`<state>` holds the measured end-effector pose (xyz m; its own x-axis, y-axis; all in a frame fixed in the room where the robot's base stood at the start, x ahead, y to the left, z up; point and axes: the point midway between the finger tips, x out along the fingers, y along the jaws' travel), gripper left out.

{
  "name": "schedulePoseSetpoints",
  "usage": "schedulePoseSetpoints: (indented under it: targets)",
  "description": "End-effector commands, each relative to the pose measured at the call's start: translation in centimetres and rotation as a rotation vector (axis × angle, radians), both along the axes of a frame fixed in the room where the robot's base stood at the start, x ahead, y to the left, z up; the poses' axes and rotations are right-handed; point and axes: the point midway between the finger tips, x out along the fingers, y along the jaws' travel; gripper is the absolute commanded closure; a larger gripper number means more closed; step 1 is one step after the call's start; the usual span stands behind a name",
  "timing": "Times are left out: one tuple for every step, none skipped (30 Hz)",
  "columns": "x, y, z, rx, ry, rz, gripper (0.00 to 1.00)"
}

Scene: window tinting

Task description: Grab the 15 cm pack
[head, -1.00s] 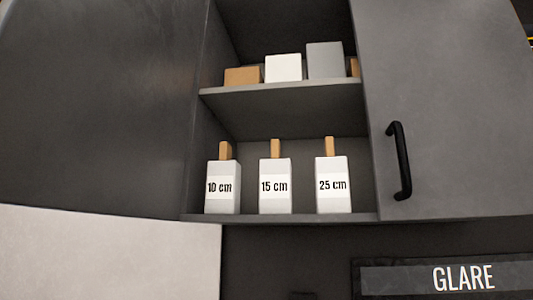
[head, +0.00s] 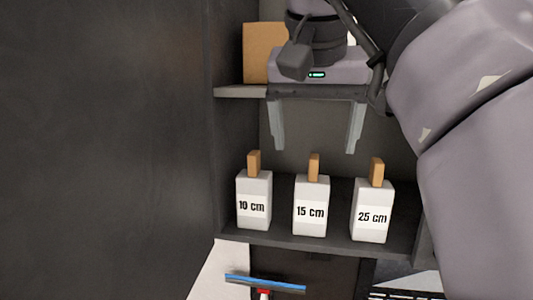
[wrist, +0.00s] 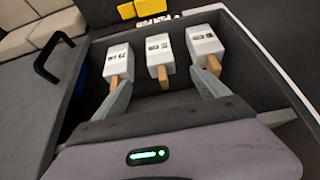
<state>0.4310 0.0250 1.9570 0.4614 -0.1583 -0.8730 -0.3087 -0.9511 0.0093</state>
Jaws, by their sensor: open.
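The white 15 cm pack (head: 310,212) stands upright in the middle of the lower shelf, with a tan tab (head: 314,167) on top. The 10 cm pack (head: 254,205) is on its left and the 25 cm pack (head: 372,215) on its right. My gripper (head: 314,150) is open and empty, pointing down above the middle pack, its fingers spread wider than the tab. In the wrist view the middle pack (wrist: 159,48) lies ahead between my fingertips (wrist: 161,82), apart from them. The labels there are too small to read surely.
The lower shelf (head: 290,239) sits inside a dark cabinet. The upper shelf edge (head: 240,91) is behind my gripper, with a tan box (head: 258,52) on it. A blue-edged squeegee (head: 265,284) shows below. A black door handle (wrist: 51,58) is at the wrist view's left.

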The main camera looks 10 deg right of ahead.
Motion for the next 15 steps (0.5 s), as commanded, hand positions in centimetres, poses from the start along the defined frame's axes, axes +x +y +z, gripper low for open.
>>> schedulePoseSetpoints:
  targets:
    - [0.1, 0.0, 0.5, 0.000, -0.004, 0.000, 0.15]
    - [0.3, -0.1, 0.1, -0.002, -0.005, 0.000, 0.15]
    - [0.6, -0.2, -0.7, -0.002, -0.004, 0.000, 0.15]
    - [0.9, -0.3, -1.5, -0.001, -0.004, -0.001, 0.15]
    - [1.3, -0.5, -2.4, 0.000, -0.003, -0.002, 0.15]
    - [1.9, -0.7, -3.5, -0.002, -0.003, 0.000, 0.15]
    - [2.3, -0.8, -4.3, 0.001, -0.003, -0.001, 0.15]
    - [2.8, -0.9, -5.2, 0.000, -0.003, -0.001, 0.15]
    - [3.3, -1.1, -6.2, 0.001, -0.004, -0.001, 0.15]
    - [3.8, -1.2, -6.9, 0.001, -0.004, -0.002, 0.15]
    - [4.1, -1.3, -7.6, 0.002, -0.004, -0.001, 0.15]
    - [4.5, -1.4, -8.3, 0.002, -0.005, -0.002, 0.15]
    - [4.8, -1.5, -8.8, 0.002, -0.006, -0.001, 0.15]
    - [5.1, -1.6, -9.2, 0.001, -0.007, -0.002, 0.15]
    - [5.3, -1.7, -9.6, 0.002, -0.007, -0.002, 0.15]
